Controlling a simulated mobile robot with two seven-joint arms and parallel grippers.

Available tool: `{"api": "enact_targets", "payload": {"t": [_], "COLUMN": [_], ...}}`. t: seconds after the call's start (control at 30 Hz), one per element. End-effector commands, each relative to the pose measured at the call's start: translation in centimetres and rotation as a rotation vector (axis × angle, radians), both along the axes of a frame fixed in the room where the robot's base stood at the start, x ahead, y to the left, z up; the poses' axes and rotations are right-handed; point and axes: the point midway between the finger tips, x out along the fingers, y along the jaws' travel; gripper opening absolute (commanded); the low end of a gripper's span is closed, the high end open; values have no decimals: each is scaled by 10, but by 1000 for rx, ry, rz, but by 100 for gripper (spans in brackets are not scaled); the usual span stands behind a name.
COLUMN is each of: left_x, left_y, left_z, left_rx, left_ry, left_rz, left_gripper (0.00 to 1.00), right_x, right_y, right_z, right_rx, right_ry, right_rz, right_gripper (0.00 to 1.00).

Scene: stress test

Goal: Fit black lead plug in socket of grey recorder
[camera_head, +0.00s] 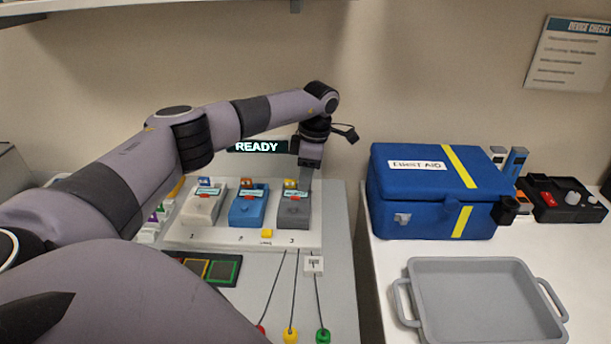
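The grey recorder (293,208) stands at position 3, the right end of a white board, with a yellow-and-white piece on its back edge. My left gripper (307,184) points down at the recorder's back right side, very close to it in the picture. Whether it touches the recorder or holds anything I cannot tell; its fingertips are small and partly merge with the recorder. I cannot make out a black plug or the socket. Thin dark leads run down the grey surface to a red, a yellow and a green end (323,336). My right gripper is out of view.
A white unit (201,207) and a blue unit (247,208) stand left of the recorder. A small white block (314,264) lies in front of it. On the right are a blue first aid box (428,208) and an empty grey tray (415,325). A READY sign (257,147) stands behind.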

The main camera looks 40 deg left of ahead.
Motion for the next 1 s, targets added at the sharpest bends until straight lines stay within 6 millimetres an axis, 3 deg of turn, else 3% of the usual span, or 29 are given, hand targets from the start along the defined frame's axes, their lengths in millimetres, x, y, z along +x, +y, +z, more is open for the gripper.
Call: {"api": "enact_targets", "payload": {"t": [1.0], "left_x": [0], "left_y": [0], "left_z": [33], "left_rx": [0], "left_ry": [-1], "left_rz": [0], "left_gripper": [28], "right_x": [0], "right_y": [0], "right_z": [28], "right_rx": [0], "right_ry": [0], "right_rz": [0], "right_gripper": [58]}}
